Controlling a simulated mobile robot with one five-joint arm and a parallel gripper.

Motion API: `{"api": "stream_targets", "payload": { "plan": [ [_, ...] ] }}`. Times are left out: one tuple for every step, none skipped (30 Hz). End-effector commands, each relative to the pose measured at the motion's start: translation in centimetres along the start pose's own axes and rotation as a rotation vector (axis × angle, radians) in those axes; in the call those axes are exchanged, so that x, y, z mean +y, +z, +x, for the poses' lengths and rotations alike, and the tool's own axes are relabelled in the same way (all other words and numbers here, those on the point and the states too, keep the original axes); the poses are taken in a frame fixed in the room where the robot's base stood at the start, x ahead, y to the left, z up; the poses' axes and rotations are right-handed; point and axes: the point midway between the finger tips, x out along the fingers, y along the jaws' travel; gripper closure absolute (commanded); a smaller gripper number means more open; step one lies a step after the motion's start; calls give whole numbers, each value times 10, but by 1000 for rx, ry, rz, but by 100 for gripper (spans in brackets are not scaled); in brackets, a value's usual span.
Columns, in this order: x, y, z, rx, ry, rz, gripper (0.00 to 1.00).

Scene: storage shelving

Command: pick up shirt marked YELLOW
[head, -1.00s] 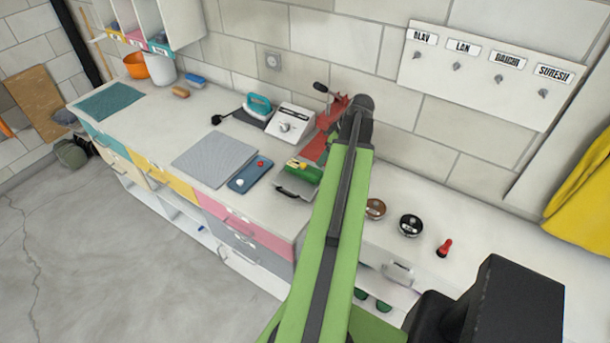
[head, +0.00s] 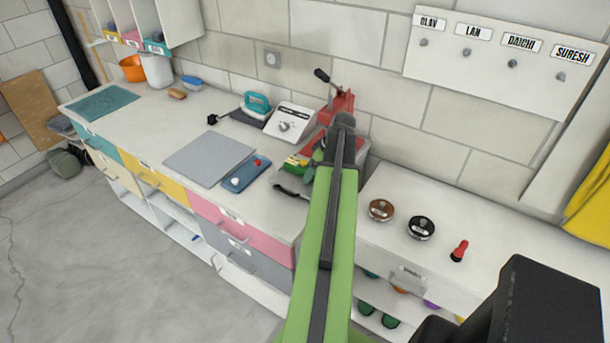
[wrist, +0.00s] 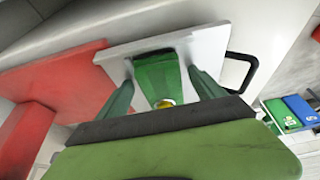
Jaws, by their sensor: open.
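In the wrist view my gripper (wrist: 160,66) is open, with one finger on each side of a green cloth-like piece (wrist: 157,76). This piece shows a small yellow spot at its near end and lies over a pale flat plate (wrist: 215,52). It may be the shirt, but I can read no YELLOW marking on it. Whether the fingers touch it I cannot tell. In the head view my arm largely hides the gripper and this piece beside the red press (head: 341,103).
The press's red part (wrist: 62,85) fills the left of the wrist view, near my left finger. A black handle (wrist: 243,70) sticks out at right, with green and blue labelled items (wrist: 296,112) beyond. Tins (head: 421,228) and a red-topped tool (head: 459,250) stand on the right counter.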

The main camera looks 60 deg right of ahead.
Motion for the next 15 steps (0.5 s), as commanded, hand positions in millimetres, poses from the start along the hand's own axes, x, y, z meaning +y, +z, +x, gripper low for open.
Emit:
{"api": "stream_targets", "payload": {
  "plan": [
    [0, 0, -1, 0, 0, 0, 22],
    [0, 0, -2, -1, 0, 0, 22],
    [0, 0, -2, -1, 0, 0, 22],
    [0, 0, -2, 0, 0, 0, 22],
    [0, 0, -2, 0, 0, 0, 24],
    [0, 0, -2, 0, 0, 0, 30],
    [0, 0, -2, 0, 0, 0, 34],
    [0, 0, -2, 0, 0, 0, 38],
    [0, 0, -2, 0, 0, 0, 43],
    [0, 0, -2, 0, 0, 0, 47],
    [0, 0, -2, 0, 0, 0, 51],
    [0, 0, -2, 0, 0, 0, 56],
    [0, 0, -2, 0, 0, 1, 60],
    [0, 0, -2, 0, 0, 1, 64],
    [0, 0, -2, 0, 0, 1, 69]
  ]
}}
